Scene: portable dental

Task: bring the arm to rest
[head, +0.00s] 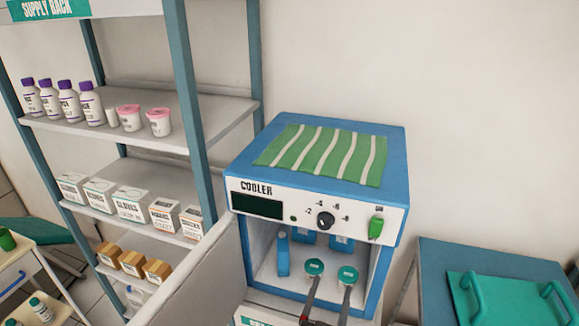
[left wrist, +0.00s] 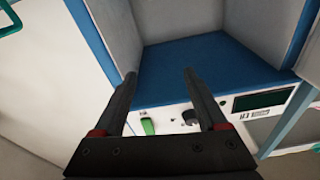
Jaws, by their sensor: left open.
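My left gripper (head: 331,288) is open, its two dark fingers rising from the bottom edge in front of the open cooler (head: 400,160). The fingertips overlap two teal-lidded jars (head: 314,267) (head: 348,274) in the head view; I cannot tell whether they touch. In the left wrist view the gripper (left wrist: 160,73) has nothing between its fingers. The cooler's front panel (left wrist: 165,122) appears upside down there, behind the fingers. The rest of the left arm is hidden. My right gripper is not in view.
The cooler's open door (head: 190,280) stands at the left. A supply rack (head: 190,90) with bottles, tubs and boxes stands beyond it. A blue bottle (head: 283,255) stands inside the cooler. A teal tray (head: 510,300) lies on a table at the right.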

